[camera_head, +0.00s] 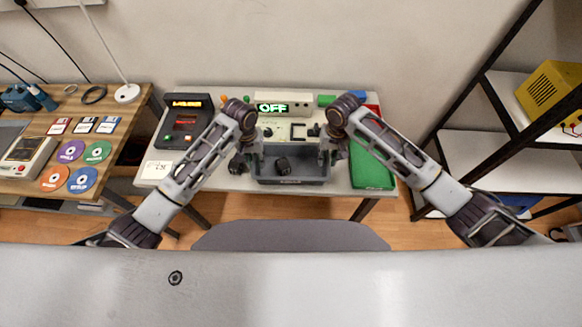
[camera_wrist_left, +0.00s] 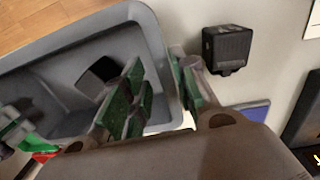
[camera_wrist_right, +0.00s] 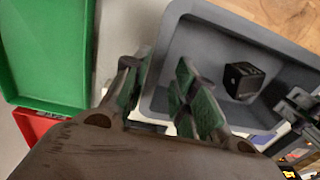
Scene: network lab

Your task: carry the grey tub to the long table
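The grey tub (camera_head: 290,181) sits on the white table (camera_head: 225,186) with a black cube (camera_head: 283,164) inside it. My left gripper (camera_head: 250,157) is at the tub's left end and my right gripper (camera_head: 331,152) at its right end. In the left wrist view, the open fingers (camera_wrist_left: 162,92) straddle the tub wall (camera_wrist_left: 158,45), one inside and one outside, with a gap to the inner finger. In the right wrist view, the open fingers (camera_wrist_right: 160,92) straddle the opposite wall in the same way. The frames do not settle which table is the long one.
A second black cube (camera_head: 237,164) is left of the tub. A green tray (camera_head: 371,168) is close on the right, and a device reading OFF (camera_head: 273,107) stands behind. A wooden table (camera_head: 118,104) with discs is at left; a black-framed shelf (camera_head: 478,150) is at right.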

